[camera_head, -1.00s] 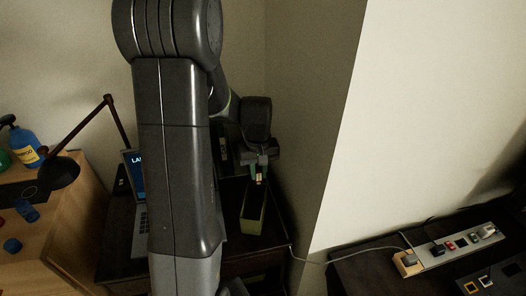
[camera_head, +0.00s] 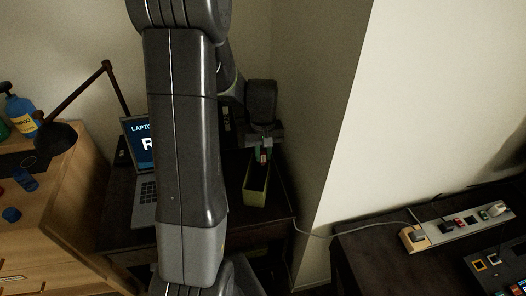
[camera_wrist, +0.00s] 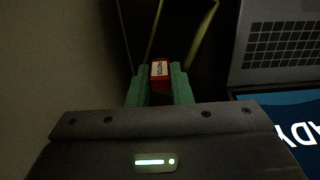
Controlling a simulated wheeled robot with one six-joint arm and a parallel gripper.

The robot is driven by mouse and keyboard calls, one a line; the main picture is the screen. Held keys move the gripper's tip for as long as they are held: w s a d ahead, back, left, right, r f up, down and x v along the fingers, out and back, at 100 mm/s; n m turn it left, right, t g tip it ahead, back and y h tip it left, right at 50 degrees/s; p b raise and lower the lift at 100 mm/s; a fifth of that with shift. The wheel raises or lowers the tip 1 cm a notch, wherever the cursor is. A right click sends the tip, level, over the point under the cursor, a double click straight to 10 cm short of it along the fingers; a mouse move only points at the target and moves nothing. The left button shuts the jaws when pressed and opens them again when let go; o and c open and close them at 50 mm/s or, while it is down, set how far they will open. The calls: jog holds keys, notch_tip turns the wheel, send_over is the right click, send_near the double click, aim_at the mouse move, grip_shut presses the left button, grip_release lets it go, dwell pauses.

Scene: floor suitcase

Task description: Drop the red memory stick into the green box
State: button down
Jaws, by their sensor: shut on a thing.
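My gripper (camera_head: 263,155) is shut on the red memory stick (camera_wrist: 160,72), which shows a white label between the green fingertips in the wrist view. In the head view the stick appears at the far end of the green box (camera_head: 256,199), overlapping its opening. The box is a narrow, open-topped container on the dark desk. Its rim (camera_wrist: 205,35) shows dimly beyond the stick in the wrist view. How high the stick is over the box is hard to tell.
A laptop (camera_head: 145,202) stands open left of the box, partly hidden by my arm. A wall corner (camera_head: 318,150) rises close on the right. A power strip (camera_head: 460,226) lies on another dark table at right. A lamp (camera_head: 57,139) stands on the wooden cabinet at left.

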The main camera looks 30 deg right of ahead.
aim_at(263, 153)
jog(key=c, duration=1.2)
grip_release()
jog(key=shift+c, duration=0.2)
jog(key=shift+r, duration=0.1)
notch_tip(263, 153, up, 14)
jog(key=shift+f+b, duration=0.2)
jog(key=shift+b, duration=0.15)
jog(key=shift+f, duration=0.15)
notch_tip(263, 153, down, 13)
jog(key=shift+f+p, duration=0.1)
jog(key=shift+p, duration=0.25)
notch_tip(263, 153, up, 3)
jog(key=shift+f+p, duration=0.1)
jog(key=shift+p, duration=1.05)
jog(key=shift+r+p, duration=0.35)
jog(key=shift+r, duration=0.2)
